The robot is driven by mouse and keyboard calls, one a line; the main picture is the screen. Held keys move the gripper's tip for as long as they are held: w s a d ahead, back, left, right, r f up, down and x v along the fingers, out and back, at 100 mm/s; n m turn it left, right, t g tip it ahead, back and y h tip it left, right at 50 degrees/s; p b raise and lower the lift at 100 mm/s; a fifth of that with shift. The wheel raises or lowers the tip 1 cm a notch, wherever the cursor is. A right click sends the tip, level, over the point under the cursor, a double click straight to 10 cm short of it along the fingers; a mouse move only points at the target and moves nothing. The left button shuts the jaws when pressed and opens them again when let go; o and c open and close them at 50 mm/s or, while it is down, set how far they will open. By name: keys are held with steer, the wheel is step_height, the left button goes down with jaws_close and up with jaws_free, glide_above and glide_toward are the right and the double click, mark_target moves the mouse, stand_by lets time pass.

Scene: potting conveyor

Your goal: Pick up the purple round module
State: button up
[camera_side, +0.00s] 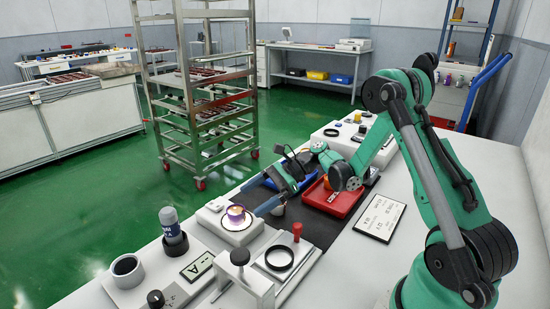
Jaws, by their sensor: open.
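The purple round module (236,212) sits on a white block-shaped fixture (240,233) near the middle of the work table. My gripper (257,197) is just to the right of the module and a little higher in the picture. Its two long fingers are spread apart and point left toward the module. Nothing shows between the fingers, and they look apart from the module.
A red tray (332,202) lies right of my gripper on a dark mat (316,232). A red-knobbed post (297,231), a black ring fixture (279,258) and a grey-capped clamp (240,258) stand in front. A bottle (171,222) stands at left.

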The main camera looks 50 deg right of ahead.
mark_target(237, 212)
steer(key=shift+d+f+m+y, duration=0.2)
steer(key=shift+f+m+y, duration=0.1)
steer(key=shift+f+m, duration=0.2)
steer(key=shift+x, duration=2.65)
steer(key=shift+r, duration=0.1)
jaws_close()
